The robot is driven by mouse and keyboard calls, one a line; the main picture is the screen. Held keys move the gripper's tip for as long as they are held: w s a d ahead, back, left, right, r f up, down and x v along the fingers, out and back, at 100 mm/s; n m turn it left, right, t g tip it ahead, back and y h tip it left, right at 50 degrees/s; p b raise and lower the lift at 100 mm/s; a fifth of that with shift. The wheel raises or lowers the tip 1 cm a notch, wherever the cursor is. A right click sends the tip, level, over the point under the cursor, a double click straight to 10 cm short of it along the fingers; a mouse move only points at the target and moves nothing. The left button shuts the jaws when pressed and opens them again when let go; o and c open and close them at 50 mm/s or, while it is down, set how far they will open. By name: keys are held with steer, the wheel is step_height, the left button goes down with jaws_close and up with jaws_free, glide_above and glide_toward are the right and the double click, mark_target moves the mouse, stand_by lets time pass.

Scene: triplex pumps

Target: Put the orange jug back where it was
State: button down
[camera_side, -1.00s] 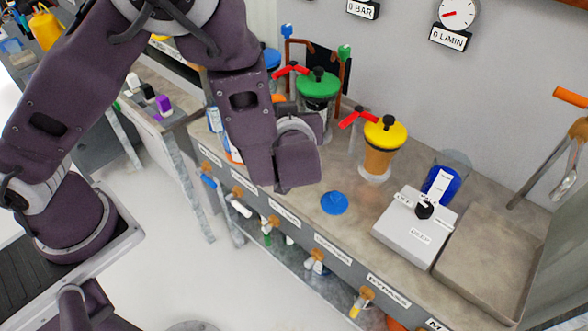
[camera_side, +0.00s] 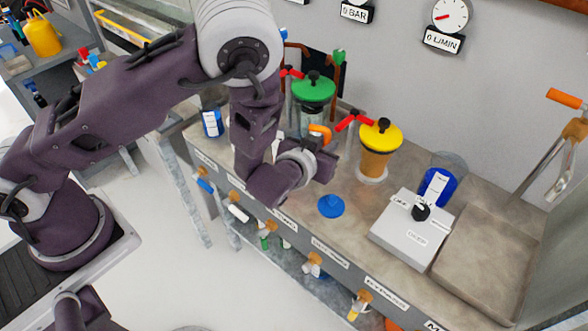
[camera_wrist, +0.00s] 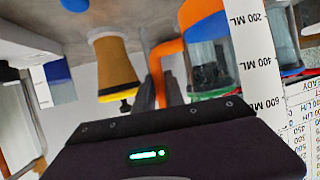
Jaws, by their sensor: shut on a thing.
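The jug's orange handle (camera_side: 320,132) shows just past my gripper (camera_side: 322,150) in the side view; the arm hides most of its body. My gripper is shut on this handle. In the wrist view, which is upside down, the handle (camera_wrist: 167,50) lies at my grey fingers (camera_wrist: 158,92). Beside it is the jug's white scale (camera_wrist: 260,65) marked in ML, with a clear body. An orange band (camera_wrist: 196,12) shows by the scale, with blue below it. Whether the jug touches the bench is not clear.
The yellow-topped pump (camera_side: 377,150) stands right of my gripper, the green-topped pump (camera_side: 314,90) behind it. A blue disc (camera_side: 331,206) lies in front. A grey switch box (camera_side: 412,228) and a beaker with blue liquid (camera_side: 440,183) stand farther right. A blue-and-white container (camera_side: 212,123) stands left.

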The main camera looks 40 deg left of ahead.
steer(key=shift+f, duration=2.25)
steer(key=shift+f, duration=0.15)
steer(key=c, duration=1.4)
jaws_free()
